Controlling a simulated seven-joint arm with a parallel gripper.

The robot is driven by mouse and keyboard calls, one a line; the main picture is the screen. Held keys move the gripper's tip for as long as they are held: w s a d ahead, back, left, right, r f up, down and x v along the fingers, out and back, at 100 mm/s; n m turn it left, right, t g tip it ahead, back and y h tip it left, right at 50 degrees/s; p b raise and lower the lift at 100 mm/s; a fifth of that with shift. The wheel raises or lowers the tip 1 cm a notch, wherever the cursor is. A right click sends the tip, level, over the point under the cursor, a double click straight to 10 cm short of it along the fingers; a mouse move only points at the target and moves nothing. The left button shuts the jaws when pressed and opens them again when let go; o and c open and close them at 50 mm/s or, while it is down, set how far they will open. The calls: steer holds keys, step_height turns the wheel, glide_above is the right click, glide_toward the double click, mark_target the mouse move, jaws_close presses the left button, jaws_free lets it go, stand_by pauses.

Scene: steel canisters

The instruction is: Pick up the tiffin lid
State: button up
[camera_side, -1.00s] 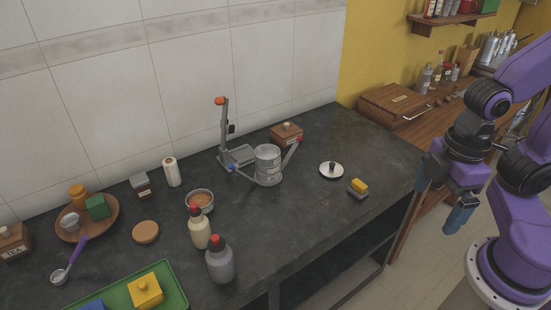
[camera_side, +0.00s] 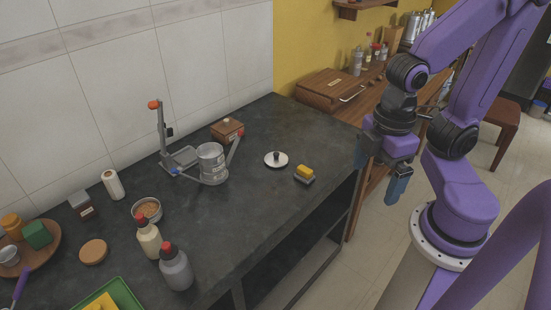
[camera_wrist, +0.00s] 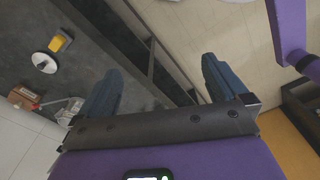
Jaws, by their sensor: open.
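The tiffin lid (camera_side: 284,160) is a small round silver disc with a dark knob. It lies flat on the dark counter, and it also shows at the upper left of the wrist view (camera_wrist: 40,64). The steel tiffin canister (camera_side: 211,160) stands to its left, within a grey stand with angled arms. My gripper (camera_side: 378,182) is open and empty. It hangs beyond the counter's right edge, to the right of the lid and well apart from it. In the wrist view its two blue fingers (camera_wrist: 160,88) are spread wide over the counter edge and floor.
A yellow-topped block (camera_side: 305,173) sits just right of the lid. A wooden box (camera_side: 227,129) stands behind the canister. Two red-capped bottles (camera_side: 175,270), a bowl and a green tray are at the front left. The counter around the lid is mostly clear.

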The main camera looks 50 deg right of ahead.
steer(key=w+a+n+h, duration=0.1)
steer(key=w+a, duration=0.1)
steer(key=w, duration=1.9)
steer(key=n, duration=0.2)
glide_above(276, 153)
steer(key=a, duration=0.2)
step_height(276, 153, down, 7)
steer(key=shift+h, duration=0.4)
steer(key=f, duration=0.5)
steer(key=d+f, duration=0.1)
steer(key=f, duration=1)
steer(key=shift+s+d+f, duration=0.1)
steer(key=shift+d+f, duration=0.2)
steer(key=shift+d, duration=0.1)
steer(key=c, duration=0.8)
